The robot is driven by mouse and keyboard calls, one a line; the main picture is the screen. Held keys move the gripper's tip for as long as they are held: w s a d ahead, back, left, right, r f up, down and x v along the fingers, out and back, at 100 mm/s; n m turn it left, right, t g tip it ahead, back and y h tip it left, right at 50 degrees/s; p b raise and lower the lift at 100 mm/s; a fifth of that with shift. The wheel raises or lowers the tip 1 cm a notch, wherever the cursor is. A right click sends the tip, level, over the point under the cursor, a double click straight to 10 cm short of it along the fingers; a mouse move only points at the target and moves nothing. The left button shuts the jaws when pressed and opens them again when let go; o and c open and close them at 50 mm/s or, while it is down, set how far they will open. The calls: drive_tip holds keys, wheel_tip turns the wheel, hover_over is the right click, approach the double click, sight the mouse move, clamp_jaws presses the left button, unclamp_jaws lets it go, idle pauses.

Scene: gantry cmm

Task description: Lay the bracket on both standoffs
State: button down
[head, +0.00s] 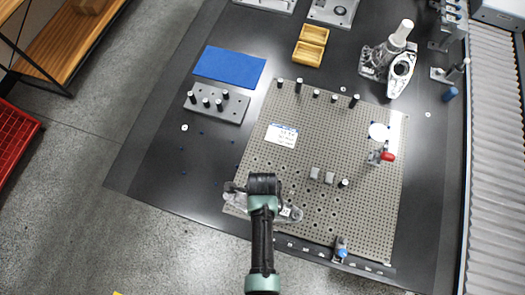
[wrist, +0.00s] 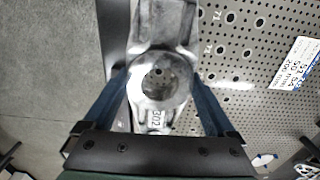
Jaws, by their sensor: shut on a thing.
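The bracket (head: 291,213) is a silvery metal casting with a round boss; its two ends show on either side of my gripper (head: 262,190) in the head view. In the wrist view my gripper (wrist: 163,95) has a blue finger on each side of the bracket's boss (wrist: 165,30) and is shut on it. The bracket is over the left front part of the perforated plate (head: 260,160); I cannot tell whether it touches the plate. Two short grey blocks (head: 315,173) (head: 329,178) stand side by side on the plate, perhaps the standoffs. My arm hides the bracket's middle in the head view.
Several dark posts with pale tops (head: 298,86) stand along the plate's back edge. A red-handled clamp (head: 387,156) is at the right, a blue-tipped one (head: 341,252) at the front. A grey peg block (head: 217,103), blue mat (head: 230,66) and yellow tray (head: 310,45) lie behind.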

drive_tip(key=shift+f, duration=0.25)
unclamp_jaws()
wheel_tip(320, 180, up, 13)
idle(0.6)
idle(0.3)
